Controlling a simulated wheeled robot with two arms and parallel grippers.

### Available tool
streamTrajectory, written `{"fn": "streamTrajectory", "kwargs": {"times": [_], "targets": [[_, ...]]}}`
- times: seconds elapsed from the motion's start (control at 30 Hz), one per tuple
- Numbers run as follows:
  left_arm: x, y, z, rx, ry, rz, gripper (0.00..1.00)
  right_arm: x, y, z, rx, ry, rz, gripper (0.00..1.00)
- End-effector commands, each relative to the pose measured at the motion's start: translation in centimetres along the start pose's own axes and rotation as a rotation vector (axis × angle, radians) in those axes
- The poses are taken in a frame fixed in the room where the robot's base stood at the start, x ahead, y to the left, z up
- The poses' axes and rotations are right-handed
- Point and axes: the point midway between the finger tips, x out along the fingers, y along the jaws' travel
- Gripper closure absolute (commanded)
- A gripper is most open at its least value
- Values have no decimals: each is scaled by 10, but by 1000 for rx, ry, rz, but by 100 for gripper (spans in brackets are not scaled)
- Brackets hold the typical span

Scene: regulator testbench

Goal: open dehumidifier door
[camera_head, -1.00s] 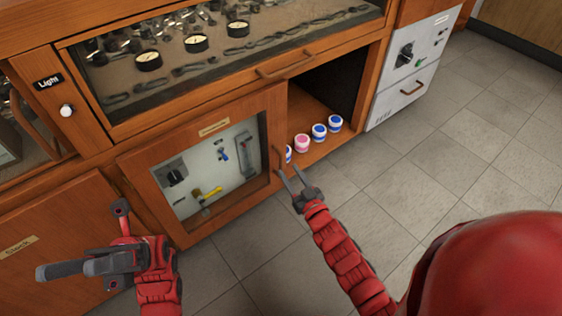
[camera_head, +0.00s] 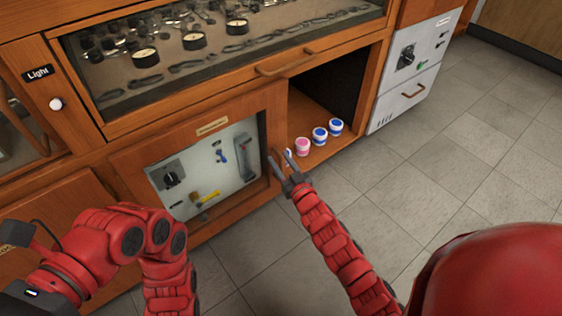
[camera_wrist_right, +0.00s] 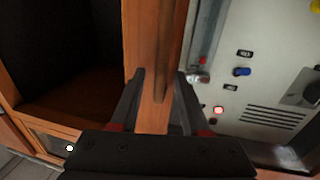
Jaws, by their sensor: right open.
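The dehumidifier door is a wooden door (camera_head: 150,146) with a window and a small label (camera_head: 212,127), low in the cabinet. It looks shut. Through the window I see a black knob, a blue part and a yellow part. Its upright wooden handle (camera_head: 275,164) is at the right edge. My right gripper (camera_head: 282,163) is open at that handle. In the right wrist view, its fingers (camera_wrist_right: 156,98) are on either side of a wooden upright (camera_wrist_right: 150,45). I cannot tell whether they touch it. My left arm is folded at lower left; its fingers are out of view.
Several small jars (camera_head: 302,146) stand in the open compartment right of the door. A white appliance (camera_head: 402,75) stands beyond it. A drawer handle (camera_head: 285,63) juts out above. Tiled floor (camera_head: 410,180) in front is clear.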

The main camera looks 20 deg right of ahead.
Motion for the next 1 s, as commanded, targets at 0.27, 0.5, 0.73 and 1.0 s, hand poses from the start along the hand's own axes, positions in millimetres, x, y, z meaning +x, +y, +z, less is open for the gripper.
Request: {"fn": "streamTrajectory", "kwargs": {"times": [0.27, 0.5, 0.73, 1.0], "targets": [[0, 0, 0, 1, -2, 1, 50, 0, 0, 0, 0, 0, 0, 86], [0, 0, 0, 1, -2, 2, 50, 0, 0, 0, 0, 0, 0, 100], [0, 0, 0, 1, -2, 2, 50, 0, 0, 0, 0, 0, 0, 100], [0, 0, 0, 1, -2, 2, 50, 0, 0, 0, 0, 0, -1, 100]]}}
